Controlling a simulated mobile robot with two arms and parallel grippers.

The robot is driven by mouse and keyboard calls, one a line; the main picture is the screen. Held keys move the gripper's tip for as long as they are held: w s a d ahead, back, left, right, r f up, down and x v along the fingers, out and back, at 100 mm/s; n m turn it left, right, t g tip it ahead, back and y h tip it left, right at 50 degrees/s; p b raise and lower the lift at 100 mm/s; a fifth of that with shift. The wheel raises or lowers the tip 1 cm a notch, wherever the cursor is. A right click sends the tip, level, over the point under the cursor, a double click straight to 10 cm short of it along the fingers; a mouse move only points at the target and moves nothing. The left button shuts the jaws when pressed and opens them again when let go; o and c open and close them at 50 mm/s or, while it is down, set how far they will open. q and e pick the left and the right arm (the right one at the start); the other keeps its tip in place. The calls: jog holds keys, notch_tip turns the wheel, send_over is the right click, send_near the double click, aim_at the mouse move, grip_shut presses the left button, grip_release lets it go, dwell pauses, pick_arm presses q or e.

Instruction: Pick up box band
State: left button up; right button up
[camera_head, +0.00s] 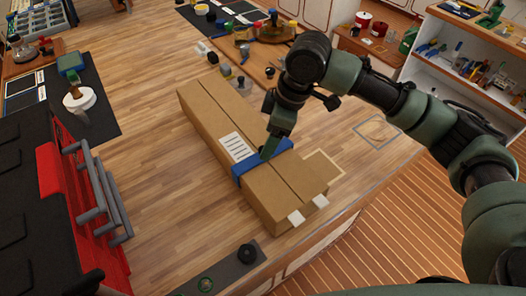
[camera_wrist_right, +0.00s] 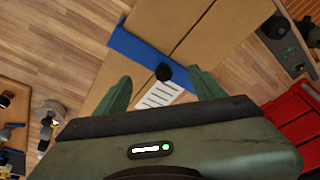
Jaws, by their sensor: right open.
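The blue box band (camera_head: 247,173) goes across the long closed cardboard box (camera_head: 216,121) on the wooden workbench. In the right wrist view the band (camera_wrist_right: 136,50) runs diagonally over the box, and a small round black piece (camera_wrist_right: 163,72) sits at its edge beside the white printed label (camera_wrist_right: 160,94). My right gripper (camera_head: 266,150) reaches down over the band and hides part of it. In the right wrist view its two green fingers (camera_wrist_right: 162,86) are spread apart with nothing held between them. I cannot tell whether the fingers touch the box. My left gripper is out of view.
A red and black case with grey handles (camera_head: 85,185) stands left of the box. A dark strip with a black knob (camera_head: 247,253) lies at the front edge. Several small items stand behind the box.

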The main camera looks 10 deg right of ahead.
jog(key=p+x, duration=0.1)
jog(key=x, duration=0.2)
jog(key=shift+w+a+f, duration=0.1)
jog(key=shift+f, duration=0.2)
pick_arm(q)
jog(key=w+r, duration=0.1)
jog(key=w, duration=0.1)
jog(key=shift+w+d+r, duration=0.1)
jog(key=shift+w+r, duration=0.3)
pick_arm(e)
jog(key=c, duration=1.5)
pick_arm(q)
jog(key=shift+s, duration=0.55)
pick_arm(e)
grip_shut()
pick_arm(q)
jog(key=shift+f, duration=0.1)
pick_arm(e)
jog(key=shift+f, duration=0.1)
